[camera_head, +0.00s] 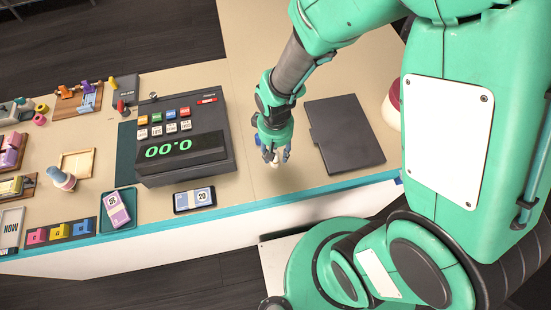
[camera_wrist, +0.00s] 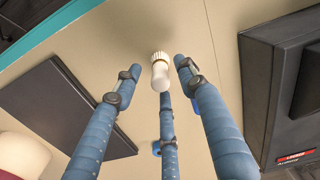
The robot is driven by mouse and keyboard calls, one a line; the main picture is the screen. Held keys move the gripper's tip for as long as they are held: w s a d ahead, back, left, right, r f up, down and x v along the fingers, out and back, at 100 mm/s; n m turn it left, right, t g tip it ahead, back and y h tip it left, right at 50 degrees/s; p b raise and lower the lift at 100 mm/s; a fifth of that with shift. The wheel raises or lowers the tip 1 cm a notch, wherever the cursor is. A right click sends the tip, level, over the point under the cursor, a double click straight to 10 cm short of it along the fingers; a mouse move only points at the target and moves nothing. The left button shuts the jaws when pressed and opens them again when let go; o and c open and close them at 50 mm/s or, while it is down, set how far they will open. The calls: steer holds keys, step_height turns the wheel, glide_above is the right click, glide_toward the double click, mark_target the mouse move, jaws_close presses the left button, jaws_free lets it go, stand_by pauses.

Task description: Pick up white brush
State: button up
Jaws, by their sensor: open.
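The white brush (camera_wrist: 160,74) shows in the wrist view as a small pale piece with a ribbed end, on the beige counter. A small white bit of the brush (camera_head: 274,162) shows there between the fingertips; the rest is hidden by the fingers.
A dark cash register (camera_head: 181,140) stands to the left of my gripper. A flat dark folder (camera_head: 345,135) lies to the right. A small dark device (camera_head: 194,199) and a green tray (camera_head: 118,222) lie near the teal front edge (camera_head: 235,208).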

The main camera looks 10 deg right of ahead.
steer(key=shift+f, duration=0.2)
stand_by(0.4)
jaws_close()
